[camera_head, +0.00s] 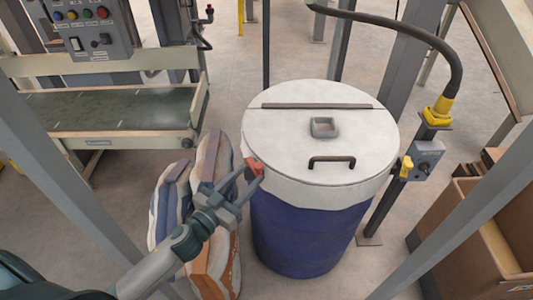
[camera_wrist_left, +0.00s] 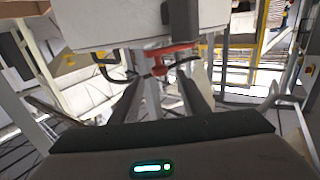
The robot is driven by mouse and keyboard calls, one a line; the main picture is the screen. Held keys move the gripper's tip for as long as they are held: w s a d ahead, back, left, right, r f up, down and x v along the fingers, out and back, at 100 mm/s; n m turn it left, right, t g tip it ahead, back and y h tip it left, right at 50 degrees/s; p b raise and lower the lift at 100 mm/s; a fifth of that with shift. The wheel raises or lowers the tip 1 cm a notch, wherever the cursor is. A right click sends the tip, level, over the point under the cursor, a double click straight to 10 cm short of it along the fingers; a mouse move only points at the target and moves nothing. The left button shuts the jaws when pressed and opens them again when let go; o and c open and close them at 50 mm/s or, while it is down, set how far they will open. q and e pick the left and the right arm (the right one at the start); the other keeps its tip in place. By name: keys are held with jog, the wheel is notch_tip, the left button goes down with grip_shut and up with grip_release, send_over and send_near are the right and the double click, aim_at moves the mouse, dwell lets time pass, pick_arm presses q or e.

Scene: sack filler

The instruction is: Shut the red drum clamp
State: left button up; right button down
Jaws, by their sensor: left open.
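The red drum clamp (camera_head: 254,165) sits at the left edge of the white lid on the blue drum (camera_head: 305,235). My left gripper (camera_head: 249,181) is at the clamp, with its fingers open around or just beside it; contact cannot be told. In the left wrist view the red clamp (camera_wrist_left: 172,50) shows just beyond the gripper's two fingers (camera_wrist_left: 160,88), under the white drum top (camera_wrist_left: 110,22). Part of the clamp is hidden by the fingers in the head view. My right gripper is not in view.
Striped filled sacks (camera_head: 165,215) stand left of the drum, under my left arm. A conveyor (camera_head: 100,110) with a control panel (camera_head: 88,25) is at the upper left. A post with a yellow-ended hose (camera_head: 438,110) stands right of the drum. Cardboard boxes (camera_head: 480,235) are at the right.

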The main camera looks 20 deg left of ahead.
pick_arm(q)
jog(key=p+x, duration=0.2)
jog(key=x, duration=0.8)
jog(key=shift+p, duration=0.3)
grip_shut()
